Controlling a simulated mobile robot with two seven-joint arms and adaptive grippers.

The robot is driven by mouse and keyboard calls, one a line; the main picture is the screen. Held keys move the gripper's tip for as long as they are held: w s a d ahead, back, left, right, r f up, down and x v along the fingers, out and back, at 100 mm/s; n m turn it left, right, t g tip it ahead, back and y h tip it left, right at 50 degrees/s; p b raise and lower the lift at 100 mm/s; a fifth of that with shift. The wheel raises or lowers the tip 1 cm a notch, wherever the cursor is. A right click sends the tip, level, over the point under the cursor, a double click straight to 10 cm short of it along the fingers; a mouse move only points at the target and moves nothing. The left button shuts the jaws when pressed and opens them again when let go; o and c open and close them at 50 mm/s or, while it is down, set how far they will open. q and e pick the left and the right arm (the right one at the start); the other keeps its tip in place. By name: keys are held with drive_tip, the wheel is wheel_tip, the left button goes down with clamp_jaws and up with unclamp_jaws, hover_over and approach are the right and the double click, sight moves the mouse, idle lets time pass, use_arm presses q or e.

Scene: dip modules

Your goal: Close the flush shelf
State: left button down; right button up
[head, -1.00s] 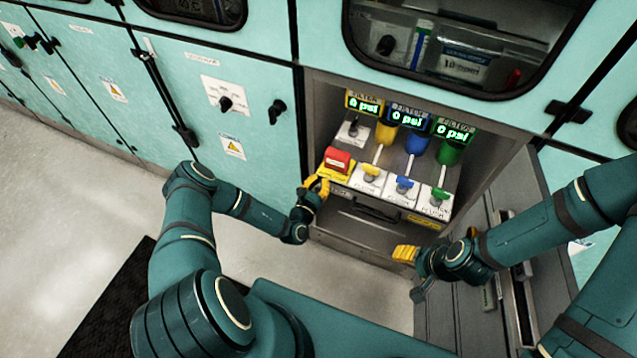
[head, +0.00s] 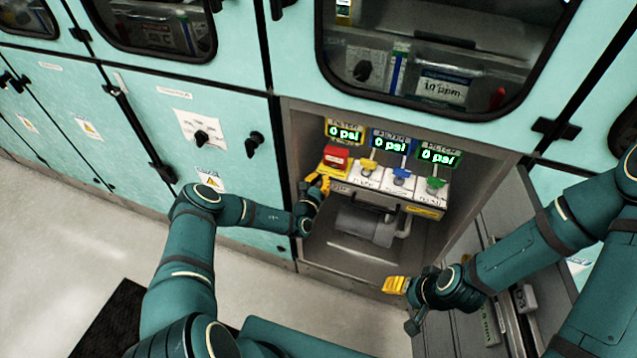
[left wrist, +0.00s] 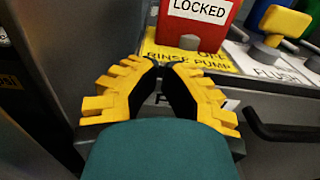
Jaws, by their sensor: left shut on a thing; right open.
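The flush shelf (head: 372,181) sits inside an open cabinet bay. It carries a red block marked LOCKED (head: 336,157) and yellow, blue and green valves. In the left wrist view, the yellow RINSE PUMP label (left wrist: 185,58) and a dark bar handle (left wrist: 285,133) show at its front. My left gripper (head: 319,183) is at the shelf's front left corner, its yellow fingers closed together at the front edge below the label; the exact contact is hidden. My right gripper (head: 393,285) is open and empty, in front of the bay at lower right.
A grey pump (head: 366,226) stands on the bay floor below the shelf. Three displays reading 0 psi, such as the green one (head: 438,154), hang above the valves. An open door (head: 500,265) stands at right, near my right arm. The floor at left is clear.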

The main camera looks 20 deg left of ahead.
use_arm(q)
drive_tip(key=shift+w+a+r, duration=0.1)
drive_tip(key=shift+w+r, duration=0.1)
drive_tip(key=shift+s, duration=0.1)
drive_tip(key=s, duration=1.2)
drive_tip(key=shift+a+f, duration=0.15)
drive_tip(key=shift+f, duration=0.05)
